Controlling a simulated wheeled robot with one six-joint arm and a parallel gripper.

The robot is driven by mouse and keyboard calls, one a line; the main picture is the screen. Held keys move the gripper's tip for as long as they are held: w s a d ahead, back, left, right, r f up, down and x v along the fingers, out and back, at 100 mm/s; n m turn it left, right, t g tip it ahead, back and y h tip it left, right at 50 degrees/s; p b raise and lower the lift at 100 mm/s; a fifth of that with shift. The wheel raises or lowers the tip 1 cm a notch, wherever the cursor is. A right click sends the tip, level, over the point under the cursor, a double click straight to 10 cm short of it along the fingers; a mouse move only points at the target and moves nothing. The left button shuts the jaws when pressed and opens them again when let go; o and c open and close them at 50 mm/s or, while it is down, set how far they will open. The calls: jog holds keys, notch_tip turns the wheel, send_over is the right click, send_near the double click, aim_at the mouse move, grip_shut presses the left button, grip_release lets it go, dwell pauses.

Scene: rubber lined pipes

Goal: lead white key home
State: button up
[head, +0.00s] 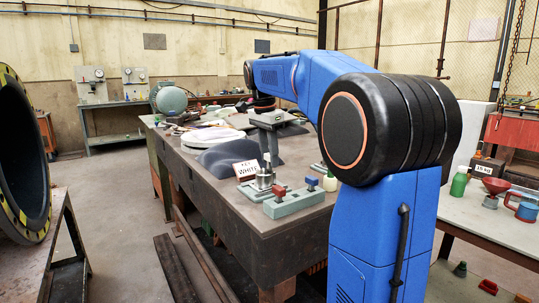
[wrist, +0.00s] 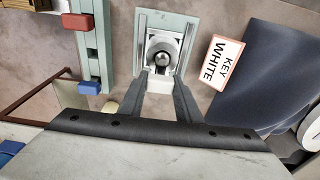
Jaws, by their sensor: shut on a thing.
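The white key (wrist: 158,83) is a small white block between my fingertips in the wrist view. My gripper (wrist: 160,90) is shut on it, at the near edge of a pale green lock fixture (wrist: 173,22) with a square housing and a round metal knob (wrist: 162,60). I cannot tell whether the key touches the housing. In the head view my gripper (head: 267,153) points down just above the fixture's metal cylinder (head: 264,179).
A pale green rail (head: 292,203) with a red block (head: 280,191) and a blue block (head: 311,183) lies close beside the fixture. A dark grey curved mound (wrist: 270,75) lies beyond the card. The bench's near edge is close by.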

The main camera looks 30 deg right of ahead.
jog(key=shift+f, duration=0.9)
jog(key=o, duration=1.1)
jog(key=shift+o, duration=0.2)
notch_tip(320, 180, up, 17)
jog(key=a, duration=0.2)
jog(key=shift+s+r, duration=0.1)
jog(key=shift+s, duration=0.05)
